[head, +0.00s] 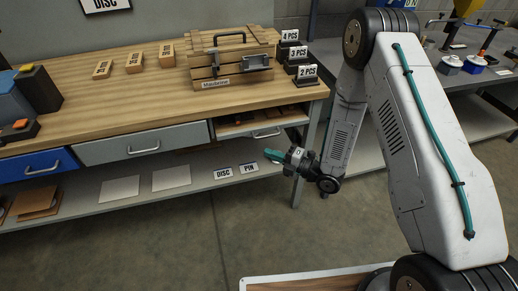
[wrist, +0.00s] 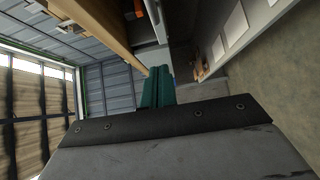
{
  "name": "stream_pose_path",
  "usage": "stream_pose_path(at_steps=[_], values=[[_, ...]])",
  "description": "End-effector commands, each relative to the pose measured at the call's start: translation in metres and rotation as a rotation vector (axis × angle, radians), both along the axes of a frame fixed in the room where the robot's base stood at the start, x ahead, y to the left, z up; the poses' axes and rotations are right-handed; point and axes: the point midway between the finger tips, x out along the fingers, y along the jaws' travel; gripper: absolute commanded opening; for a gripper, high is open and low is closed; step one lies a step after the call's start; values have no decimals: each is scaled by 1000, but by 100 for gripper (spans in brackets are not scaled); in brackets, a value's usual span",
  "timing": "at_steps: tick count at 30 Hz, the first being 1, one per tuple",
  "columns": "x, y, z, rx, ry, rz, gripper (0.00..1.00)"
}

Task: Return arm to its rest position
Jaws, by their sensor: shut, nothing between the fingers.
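My arm (head: 420,140) is folded in the right half of the head view, its elbow up near the top edge. My gripper (head: 272,155) hangs in front of the workbench, below the tabletop and in front of the right drawer. Its teal fingers are shut and hold nothing. They also show in the wrist view (wrist: 158,86), closed together and pointing past the bench edge.
The right drawer (head: 262,122) is partly open near my gripper. Grey floor (head: 240,235) lies clear below.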

Motion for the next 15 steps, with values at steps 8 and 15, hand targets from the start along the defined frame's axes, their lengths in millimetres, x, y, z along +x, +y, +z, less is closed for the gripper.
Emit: stream_pose_path(at_steps=[8,15], values=[[-6,-8,0,2,1,2,0],[-9,-12,-44,-69,288,-35,0]])
